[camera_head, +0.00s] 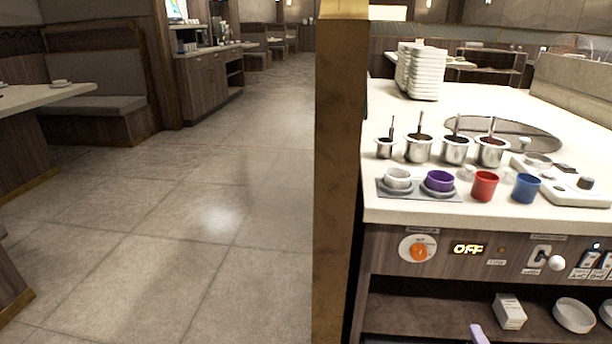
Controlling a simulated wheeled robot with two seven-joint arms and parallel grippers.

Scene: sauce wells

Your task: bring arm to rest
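The white counter (550,110) is on the right. Several metal sauce pots stand on it in a row, among them a small pot (384,149) at the left end and a larger pot (491,152) at the right end, each with a utensil upright in it. In front are a white cup (397,178) and a purple cup (439,181) on a grey tray (392,193). A red cup (484,187) and a blue cup (525,188) stand to the right.
A brown pillar (340,180) stands at the counter's left edge. A plate stack (420,72) is at the back. The front panel has an orange knob (419,252) and an OFF display (468,249). A shelf below holds a white bowl (574,315). Open floor (200,220) lies left.

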